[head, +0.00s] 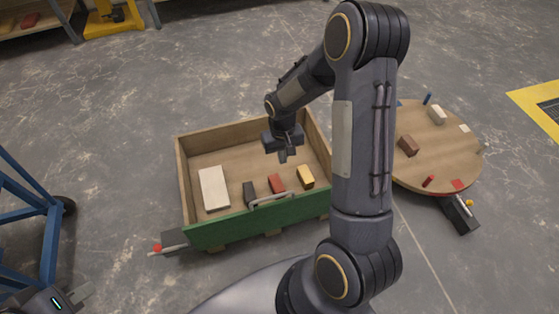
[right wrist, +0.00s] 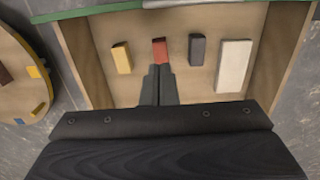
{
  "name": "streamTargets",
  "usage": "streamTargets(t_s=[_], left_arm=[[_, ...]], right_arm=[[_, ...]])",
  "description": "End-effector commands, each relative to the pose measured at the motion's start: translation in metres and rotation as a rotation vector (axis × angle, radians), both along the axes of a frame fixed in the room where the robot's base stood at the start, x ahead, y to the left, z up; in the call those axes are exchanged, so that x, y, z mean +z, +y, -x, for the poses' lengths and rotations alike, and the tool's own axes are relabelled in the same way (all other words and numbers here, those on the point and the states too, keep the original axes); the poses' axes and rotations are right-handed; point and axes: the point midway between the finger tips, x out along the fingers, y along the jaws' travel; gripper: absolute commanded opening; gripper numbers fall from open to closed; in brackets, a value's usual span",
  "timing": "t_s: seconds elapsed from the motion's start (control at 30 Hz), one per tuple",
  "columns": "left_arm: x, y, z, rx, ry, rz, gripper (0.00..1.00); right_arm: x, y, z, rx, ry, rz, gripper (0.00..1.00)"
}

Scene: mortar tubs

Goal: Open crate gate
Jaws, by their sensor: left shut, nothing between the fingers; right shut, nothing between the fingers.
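The wooden crate (head: 184,170) stands on the floor with its green gate (head: 225,232) upright along the near side. A pale grey bar handle (head: 270,200) sits at the gate's top edge. My right gripper (head: 284,158) is shut and empty over the crate's interior, behind the gate and apart from the handle. In the right wrist view its closed fingers (right wrist: 158,84) point toward the red block (right wrist: 160,50), and the green gate (right wrist: 100,9) crosses the top. My left gripper (head: 82,293) is shut and empty at the lower left, away from the crate.
The crate holds a white block (head: 213,188), a dark block (head: 249,193), a red block and a yellow block (head: 306,176). A round table (head: 450,150) stands right; a blue frame (head: 50,230) left.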

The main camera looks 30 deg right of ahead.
Motion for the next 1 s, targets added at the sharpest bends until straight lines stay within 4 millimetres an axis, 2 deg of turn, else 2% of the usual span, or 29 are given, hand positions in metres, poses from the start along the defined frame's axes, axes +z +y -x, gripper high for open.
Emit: streamTargets(t_s=[0.03,0.1,0.3,0.37,0.43,0.6,1.0], left_arm=[[-0.008,0.000,0.000,0.000,0.000,0.000,0.00],[-0.014,0.000,0.000,0.000,0.000,0.000,0.00],[-0.031,0.000,0.000,0.000,0.000,0.000,0.00],[-0.034,0.000,0.000,0.000,0.000,0.000,0.00],[-0.037,0.000,0.000,0.000,0.001,0.000,0.00],[-0.042,0.000,0.000,0.000,0.000,0.000,0.00],[-0.042,0.000,0.000,0.000,0.000,0.000,0.00]], right_arm=[[-0.016,0.000,0.001,0.000,0.004,-0.001,0.00],[-0.032,0.001,0.003,0.000,0.005,-0.001,0.00],[-0.074,0.001,0.004,0.001,0.004,-0.002,0.00],[-0.082,0.002,0.007,0.000,0.004,-0.002,0.00],[-0.081,0.005,0.020,0.003,0.002,-0.002,0.00],[-0.083,0.009,0.037,0.001,0.001,-0.001,0.00],[-0.082,0.010,0.042,0.000,0.000,-0.001,0.00]])
